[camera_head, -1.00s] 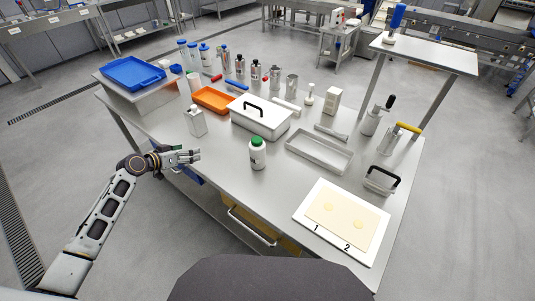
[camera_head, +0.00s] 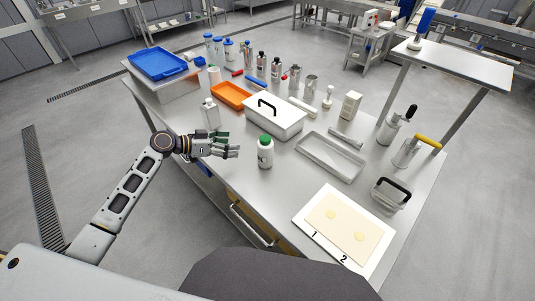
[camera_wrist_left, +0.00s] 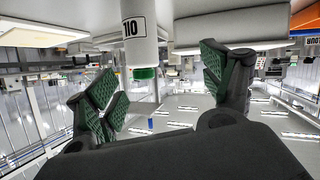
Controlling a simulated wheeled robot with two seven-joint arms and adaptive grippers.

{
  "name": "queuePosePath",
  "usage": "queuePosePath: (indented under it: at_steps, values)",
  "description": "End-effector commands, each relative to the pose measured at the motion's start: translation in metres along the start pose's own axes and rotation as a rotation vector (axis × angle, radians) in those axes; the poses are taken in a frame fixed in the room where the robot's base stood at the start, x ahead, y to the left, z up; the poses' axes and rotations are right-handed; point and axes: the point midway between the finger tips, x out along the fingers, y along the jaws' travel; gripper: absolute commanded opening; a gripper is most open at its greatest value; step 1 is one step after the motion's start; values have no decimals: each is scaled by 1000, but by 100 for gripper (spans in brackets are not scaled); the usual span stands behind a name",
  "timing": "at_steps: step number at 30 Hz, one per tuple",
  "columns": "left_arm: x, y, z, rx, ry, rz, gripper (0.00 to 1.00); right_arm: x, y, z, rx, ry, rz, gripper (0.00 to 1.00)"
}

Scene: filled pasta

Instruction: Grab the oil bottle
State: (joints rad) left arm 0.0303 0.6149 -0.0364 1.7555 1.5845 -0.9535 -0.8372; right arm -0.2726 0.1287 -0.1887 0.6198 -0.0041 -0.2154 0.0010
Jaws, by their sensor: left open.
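The oil bottle (camera_head: 265,155) is white with a green cap and stands upright near the front edge of the steel table. My left gripper (camera_head: 236,146) is open just left of the bottle, its fingers pointing at it with a small gap. In the left wrist view, which is upside down, the bottle (camera_wrist_left: 138,35) with its label and green cap shows ahead, between the two green-padded fingers (camera_wrist_left: 158,66). The fingers are apart and hold nothing. My right gripper is out of view.
A white lidded box (camera_head: 273,117) stands behind the bottle, and a square-shouldered container (camera_head: 210,114) behind my gripper. An orange tray (camera_head: 230,95) lies farther back. A metal tray (camera_head: 331,157) and a white numbered board (camera_head: 345,228) lie to the right. The table in front of the bottle is clear.

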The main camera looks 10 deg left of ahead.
Motion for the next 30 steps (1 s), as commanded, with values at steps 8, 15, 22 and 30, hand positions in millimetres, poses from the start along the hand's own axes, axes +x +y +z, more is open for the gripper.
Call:
queuePosePath:
  at_steps: [8,15,22,30]
  values:
    - [-1,18,5,128,-17,81,81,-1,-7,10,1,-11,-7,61]
    - [-1,21,8,247,-25,99,81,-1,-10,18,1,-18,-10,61]
    - [-1,21,9,261,-25,99,81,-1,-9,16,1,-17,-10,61]
    - [2,21,8,260,-24,99,81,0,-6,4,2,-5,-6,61]
